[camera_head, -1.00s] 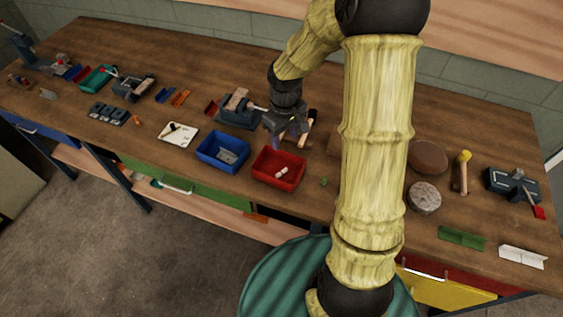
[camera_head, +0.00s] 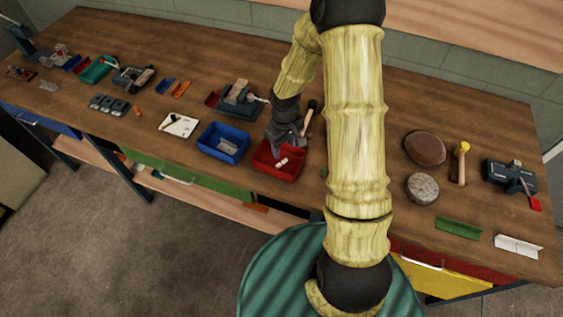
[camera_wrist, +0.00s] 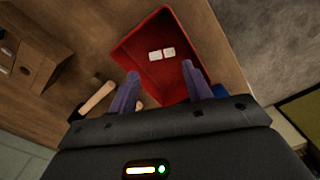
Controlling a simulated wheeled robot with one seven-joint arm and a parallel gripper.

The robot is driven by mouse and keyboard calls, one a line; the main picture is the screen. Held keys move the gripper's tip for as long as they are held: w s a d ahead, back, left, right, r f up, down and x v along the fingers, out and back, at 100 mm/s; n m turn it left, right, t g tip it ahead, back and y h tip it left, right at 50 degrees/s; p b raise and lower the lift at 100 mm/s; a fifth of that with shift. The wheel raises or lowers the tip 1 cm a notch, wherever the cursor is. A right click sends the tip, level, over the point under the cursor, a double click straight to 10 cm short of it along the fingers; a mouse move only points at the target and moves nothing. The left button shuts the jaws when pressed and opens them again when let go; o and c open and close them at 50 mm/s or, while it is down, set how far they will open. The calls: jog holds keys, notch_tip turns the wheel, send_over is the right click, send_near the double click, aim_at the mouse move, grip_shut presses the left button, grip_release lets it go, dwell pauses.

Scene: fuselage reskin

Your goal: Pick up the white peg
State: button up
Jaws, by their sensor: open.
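Two small white pegs lie close together on the floor of the red bin. In the wrist view one is on the left (camera_wrist: 155,55) and one on the right (camera_wrist: 169,52). They also show in the head view as a small white shape (camera_head: 281,163). The red bin (camera_wrist: 133,47) is open at the top. My gripper (camera_wrist: 160,83) is open and empty, with its purple fingers apart at the bin's near edge. In the head view my gripper (camera_head: 277,150) is over the left back part of the bin. Neither peg is between the fingers.
A blue bin (camera_head: 212,153) stands just left of the red bin. A hammer (camera_head: 308,118) lies behind it, and a grey vise (camera_head: 238,103) stands behind to the left. A round stone (camera_head: 422,188) lies farther right. The bench's front edge is close to the bins.

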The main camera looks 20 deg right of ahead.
aim_at(283, 164)
jog(key=shift+f, duration=1.7)
jog(key=shift+f, duration=0.1)
jog(key=shift+w+a+f+p, duration=0.1)
jog(key=shift+f+p, duration=0.45)
jog(key=shift+f, duration=0.7)
jog(key=shift+w+a+f+p, duration=0.1)
jog(key=shift+f+p, duration=0.4)
jog(key=shift+f, duration=0.75)
jog(key=c, duration=0.7)
jog(key=shift+r, duration=0.1)
